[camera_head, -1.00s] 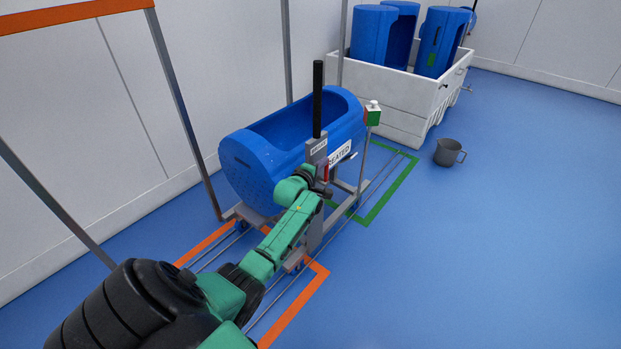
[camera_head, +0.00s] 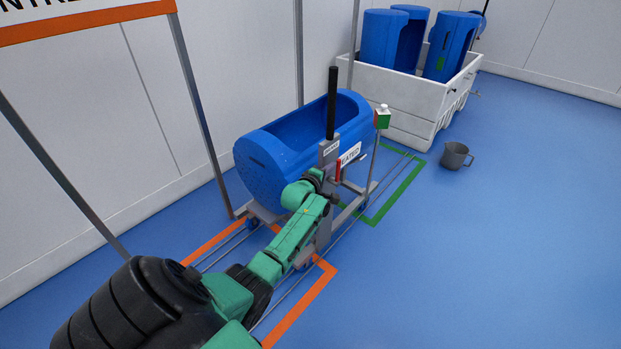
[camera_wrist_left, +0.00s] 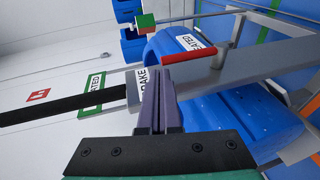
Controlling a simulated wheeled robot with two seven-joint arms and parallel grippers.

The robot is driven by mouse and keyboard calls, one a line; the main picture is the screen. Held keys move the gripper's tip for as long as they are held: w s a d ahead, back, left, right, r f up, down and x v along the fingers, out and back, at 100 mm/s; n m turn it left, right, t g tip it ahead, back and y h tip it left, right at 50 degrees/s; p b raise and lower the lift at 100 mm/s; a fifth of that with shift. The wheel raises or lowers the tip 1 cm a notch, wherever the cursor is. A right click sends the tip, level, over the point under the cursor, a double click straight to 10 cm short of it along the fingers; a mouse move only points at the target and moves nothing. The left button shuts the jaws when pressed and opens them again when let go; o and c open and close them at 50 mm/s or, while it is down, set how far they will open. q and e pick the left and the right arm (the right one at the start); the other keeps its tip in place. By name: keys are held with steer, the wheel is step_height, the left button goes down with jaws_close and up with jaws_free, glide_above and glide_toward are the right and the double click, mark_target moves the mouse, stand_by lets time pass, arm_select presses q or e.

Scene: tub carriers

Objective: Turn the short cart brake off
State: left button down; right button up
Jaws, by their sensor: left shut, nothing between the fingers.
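The cart carries a blue tub (camera_head: 265,165) on a grey frame. Its grey post (camera_head: 326,158) has a BRAKE label and a long black upright bar (camera_head: 333,103) on top. A red lever (camera_head: 338,170) is beside the post, below the label; it also shows in the left wrist view (camera_wrist_left: 190,57). My left gripper (camera_head: 330,187) is at the post, close to the red lever. In the left wrist view its fingers (camera_wrist_left: 158,78) are shut and empty, in front of the BRAKE label (camera_wrist_left: 147,82). Whether they touch the lever or post I cannot tell. My right gripper is out of view.
Rails and an orange floor outline (camera_head: 300,305) run under the cart; a green outline (camera_head: 398,200) lies beyond. A green-and-white box on a pole (camera_head: 382,118) stands beside the tub. A white bin (camera_head: 400,95) holds blue tubs. A grey jug (camera_head: 455,155) stands on open floor.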

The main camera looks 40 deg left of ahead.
arm_select(q)
steer(key=p+v, duration=0.2)
steer(key=v, duration=0.7)
steer(key=s+d+f+m+g+h+p, duration=0.1)
steer(key=s+d+f+m+g, duration=0.25)
steer(key=f, duration=0.55)
steer(key=s+d+f+m+g+h+p, duration=0.1)
steer(key=s+d+f+m, duration=0.25)
steer(key=s+f, duration=0.45)
steer(key=s+d+f+m+g+h+p, duration=0.1)
steer(key=s+d+f+m+g, duration=0.3)
steer(key=f, duration=0.6)
steer(key=s+d+f+m+g, duration=0.1)
steer(key=s+f+m, duration=0.2)
steer(key=s, duration=0.6)
steer(key=s+d+f+m+g+p, duration=0.1)
steer(key=s+f+m, duration=0.3)
steer(key=s, duration=0.5)
steer(key=s+d+f+m+g, duration=0.2)
steer(key=s+f+m+g, duration=0.1)
steer(key=s, duration=0.6)
steer(key=shift+s+d+f+m+p, duration=0.25)
steer(key=shift+d+f+m+p, duration=0.1)
steer(key=shift+m, duration=0.45)
